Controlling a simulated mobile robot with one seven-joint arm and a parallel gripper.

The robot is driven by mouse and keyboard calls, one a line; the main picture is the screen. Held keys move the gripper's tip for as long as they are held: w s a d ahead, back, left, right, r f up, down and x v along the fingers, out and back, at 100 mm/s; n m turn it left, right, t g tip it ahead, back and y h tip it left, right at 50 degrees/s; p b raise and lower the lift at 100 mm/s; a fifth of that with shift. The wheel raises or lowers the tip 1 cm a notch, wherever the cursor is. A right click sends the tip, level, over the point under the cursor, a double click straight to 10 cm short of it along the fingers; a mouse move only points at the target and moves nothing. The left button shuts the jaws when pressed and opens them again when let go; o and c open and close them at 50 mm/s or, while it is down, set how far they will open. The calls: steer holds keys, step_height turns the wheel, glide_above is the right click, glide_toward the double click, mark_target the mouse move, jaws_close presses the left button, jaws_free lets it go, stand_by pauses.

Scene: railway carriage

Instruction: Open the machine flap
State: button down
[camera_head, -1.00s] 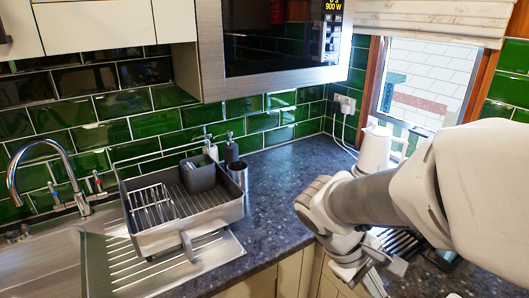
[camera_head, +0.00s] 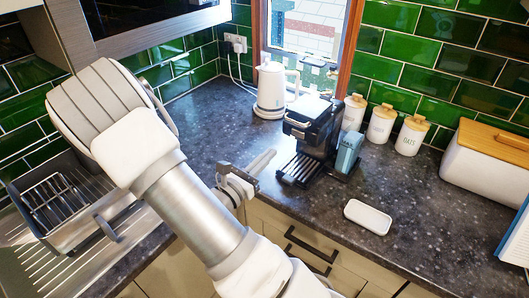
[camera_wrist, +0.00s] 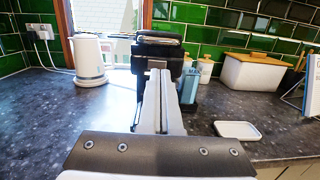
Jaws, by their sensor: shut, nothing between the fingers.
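The black coffee machine (camera_head: 316,127) stands on the dark counter near the window corner, with a slatted drip tray (camera_head: 300,170) at its front. Its top flap (camera_head: 302,112) looks down, though its exact angle is hard to tell. In the wrist view the machine (camera_wrist: 163,55) is straight ahead, with a silver bar (camera_wrist: 158,39) at its top. My gripper (camera_head: 271,154) is shut and empty, in front and to the left of the machine, apart from it. In the wrist view my closed fingers (camera_wrist: 160,75) point at the machine and hide its lower front.
A white kettle (camera_head: 272,90) stands behind left. A blue container (camera_head: 348,152) is beside the machine, with several white canisters (camera_head: 381,124) behind. A white dish (camera_head: 368,217) lies front right. A bread bin (camera_head: 485,165) is at right, a dish rack (camera_head: 75,215) at left.

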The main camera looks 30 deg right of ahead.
steer(key=shift+f+x, duration=0.4)
steer(key=shift+x, duration=4.5)
steer(key=shift+w+d+r+p, duration=0.2)
steer(key=shift+d+r+p, duration=0.2)
steer(key=shift+r+p, duration=0.9)
steer(key=shift+w+d+r+p, duration=0.2)
steer(key=shift+d+r+p, duration=0.35)
steer(key=shift+r, duration=1.2)
steer(key=shift+w+d+r+p, duration=0.2)
steer(key=shift+d+r+p, duration=0.1)
steer(key=shift+r+p, duration=1.05)
steer(key=shift+r, duration=0.2)
steer(key=shift+a+b, duration=0.1)
steer(key=shift+b, duration=0.2)
steer(key=v, duration=1)
steer(key=shift+f, duration=0.3)
steer(key=shift+s, duration=0.1)
